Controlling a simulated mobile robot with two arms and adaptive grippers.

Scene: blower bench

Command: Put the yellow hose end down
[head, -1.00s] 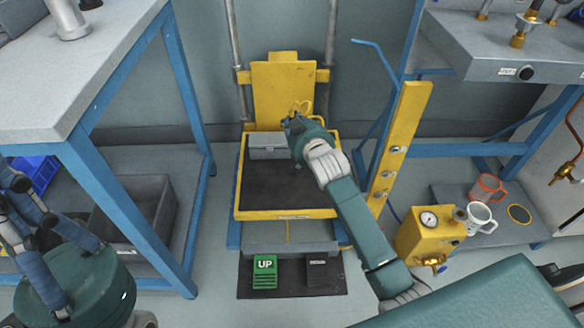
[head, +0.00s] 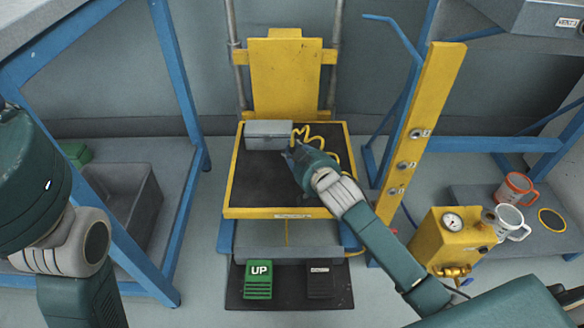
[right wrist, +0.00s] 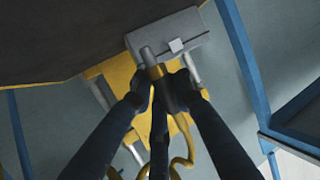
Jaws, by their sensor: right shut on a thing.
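My right gripper (head: 288,153) is over the black-topped lift platform (head: 286,214), just in front of the grey box. The yellow coiled hose (head: 318,138) runs behind the gripper at the platform's back; a loop also shows below the fingers in the wrist view (right wrist: 184,160). In the head view the hand hides the hose end, and I cannot tell whether it touches anything. My left gripper is not in view.
The grey box (head: 268,134) sits at the platform's back left. A yellow post with ports (head: 418,135) and a yellow gauge unit (head: 445,240) stand to the right. A green UP pedal (head: 258,280) and a black pedal (head: 320,280) lie in front. The platform's front is clear.

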